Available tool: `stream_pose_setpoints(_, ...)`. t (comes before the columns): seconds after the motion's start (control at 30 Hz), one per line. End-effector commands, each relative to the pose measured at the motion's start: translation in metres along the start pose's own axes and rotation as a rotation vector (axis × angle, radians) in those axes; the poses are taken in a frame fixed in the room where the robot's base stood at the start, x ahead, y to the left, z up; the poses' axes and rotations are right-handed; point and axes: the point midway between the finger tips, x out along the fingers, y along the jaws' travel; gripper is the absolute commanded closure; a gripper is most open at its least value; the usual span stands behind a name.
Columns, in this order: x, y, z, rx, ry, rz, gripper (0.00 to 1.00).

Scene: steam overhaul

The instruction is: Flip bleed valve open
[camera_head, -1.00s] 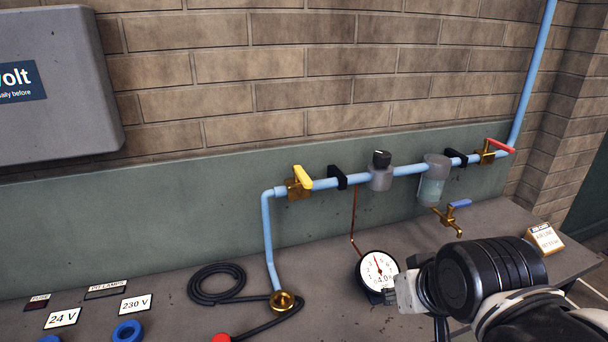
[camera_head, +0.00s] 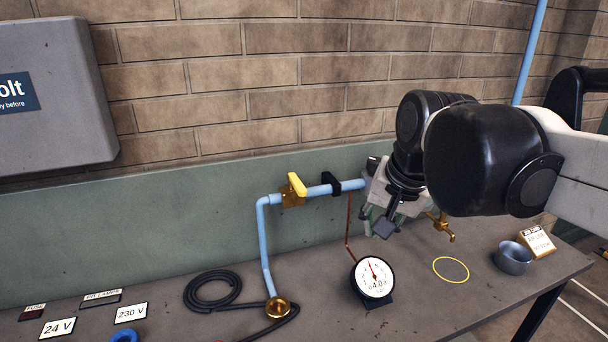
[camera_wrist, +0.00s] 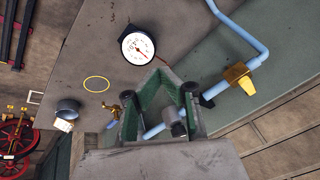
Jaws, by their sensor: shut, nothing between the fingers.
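A brass tap (camera_head: 440,227) shows beside my arm in the head view. Its blue lever, visible earlier, is now hidden behind my arm. In the wrist view the tap (camera_wrist: 113,110) lies just left of my gripper (camera_wrist: 160,74), apart from it. My gripper (camera_head: 384,228) is shut and empty, pointing down in front of the blue pipe (camera_head: 322,191). A brass valve with a yellow lever (camera_head: 297,184) sits on the pipe to the left. It also shows in the wrist view (camera_wrist: 238,78). The red-levered valve and clear bowl are hidden by my arm.
A round gauge (camera_head: 373,277) stands on the bench (camera_head: 330,318) below my gripper. A yellow ring mark (camera_head: 451,270), a grey cup (camera_head: 513,258) and a small labelled box (camera_head: 537,243) are to the right. A coiled black hose (camera_head: 212,290) lies left.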

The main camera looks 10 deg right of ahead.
Motion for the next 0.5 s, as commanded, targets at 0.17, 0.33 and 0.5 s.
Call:
stream_pose_setpoints(0.17,-0.011,-0.023,-0.035,0.149,-0.074,0.016,1.0)
stream_pose_setpoints(0.33,-0.018,-0.044,-0.066,0.294,-0.143,0.039,1.0)
stream_pose_setpoints(0.5,-0.021,-0.064,-0.096,0.436,-0.211,0.07,1.0)
